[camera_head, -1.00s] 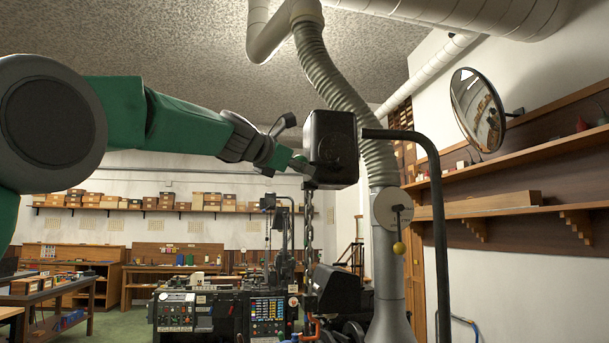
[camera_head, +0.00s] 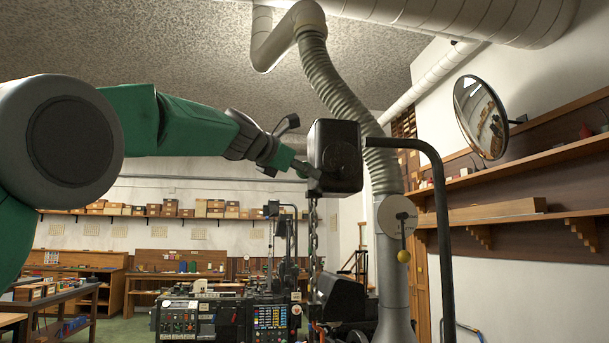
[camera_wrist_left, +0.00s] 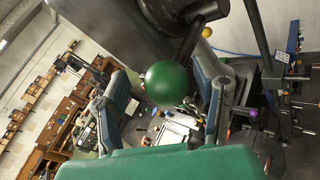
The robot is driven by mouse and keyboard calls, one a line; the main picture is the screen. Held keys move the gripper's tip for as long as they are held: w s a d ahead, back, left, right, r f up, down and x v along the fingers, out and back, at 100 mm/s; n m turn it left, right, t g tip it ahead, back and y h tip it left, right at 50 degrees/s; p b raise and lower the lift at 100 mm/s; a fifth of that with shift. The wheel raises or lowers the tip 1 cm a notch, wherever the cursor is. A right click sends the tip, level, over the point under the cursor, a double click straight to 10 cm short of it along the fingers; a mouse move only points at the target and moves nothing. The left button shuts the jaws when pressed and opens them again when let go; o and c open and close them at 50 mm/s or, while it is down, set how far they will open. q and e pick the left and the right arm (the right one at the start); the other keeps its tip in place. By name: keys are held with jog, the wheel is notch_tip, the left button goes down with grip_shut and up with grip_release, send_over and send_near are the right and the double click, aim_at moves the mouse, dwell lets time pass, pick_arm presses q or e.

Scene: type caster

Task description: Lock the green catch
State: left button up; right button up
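The green catch shows as a green ball knob (camera_wrist_left: 167,83) on a dark lever in the left wrist view. The lever runs up to a dark round housing. My left gripper (camera_wrist_left: 165,100) is open, one finger on each side of the knob in that picture. I cannot tell whether either finger touches it. The knob cannot be made out there. My right gripper is in neither view.
A dark bent pipe (camera_head: 442,220) and a grey ribbed duct (camera_head: 345,100) stand close to the box. A yellow ball (camera_head: 403,256) hangs on a lever at the duct's column. A chain (camera_head: 313,235) hangs below the box. A control panel (camera_head: 220,318) stands lower down.

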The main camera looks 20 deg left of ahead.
pick_arm(q)
jog(key=shift+f, duration=0.15)
jog(key=shift+s, duration=0.4)
jog(key=v, duration=1.1)
jog(key=shift+a, duration=0.3)
